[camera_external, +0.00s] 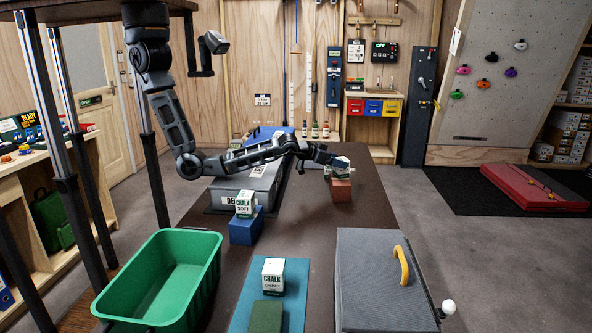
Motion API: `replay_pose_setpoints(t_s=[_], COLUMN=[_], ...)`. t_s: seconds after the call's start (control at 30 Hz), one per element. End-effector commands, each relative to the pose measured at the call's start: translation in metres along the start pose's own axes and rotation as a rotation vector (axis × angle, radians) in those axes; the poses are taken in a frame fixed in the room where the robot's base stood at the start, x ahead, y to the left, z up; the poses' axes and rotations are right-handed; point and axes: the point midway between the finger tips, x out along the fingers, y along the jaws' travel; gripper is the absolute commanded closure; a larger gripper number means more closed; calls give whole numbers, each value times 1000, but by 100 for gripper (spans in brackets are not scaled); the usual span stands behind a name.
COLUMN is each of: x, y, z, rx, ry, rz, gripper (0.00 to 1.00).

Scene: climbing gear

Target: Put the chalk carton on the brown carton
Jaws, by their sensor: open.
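A reddish-brown block (341,190), which looks like the brown carton, stands toward the far end of the dark table (320,240). A small white and dark carton (342,163) sits on top of it or just above it; contact is hard to tell at this size. My gripper (335,160) is open right at this small carton, reaching in from the left, and its fingers are partly hidden. A white and green chalk carton (245,203) stands on a blue block (245,229). Another chalk carton (273,276) stands on a teal mat (298,285) nearer the camera.
A green tub (205,270) is at the near left. A grey box with a yellow handle (380,275) is at the near right, and a dark green block (266,316) lies on the mat. A grey case (255,183) lies under my arm.

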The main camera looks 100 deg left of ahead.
Motion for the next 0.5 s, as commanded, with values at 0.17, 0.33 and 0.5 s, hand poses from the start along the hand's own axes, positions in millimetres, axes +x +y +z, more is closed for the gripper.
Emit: replay_pose_setpoints(t_s=[0.17, 0.33, 0.5], x=[-3, -29, -64], y=[0, 0, 0], z=[-5, -6, -6], rx=[1, 4, 5], ry=[0, -1, 0], rz=[0, 2, 2], gripper=[12, 12, 12])
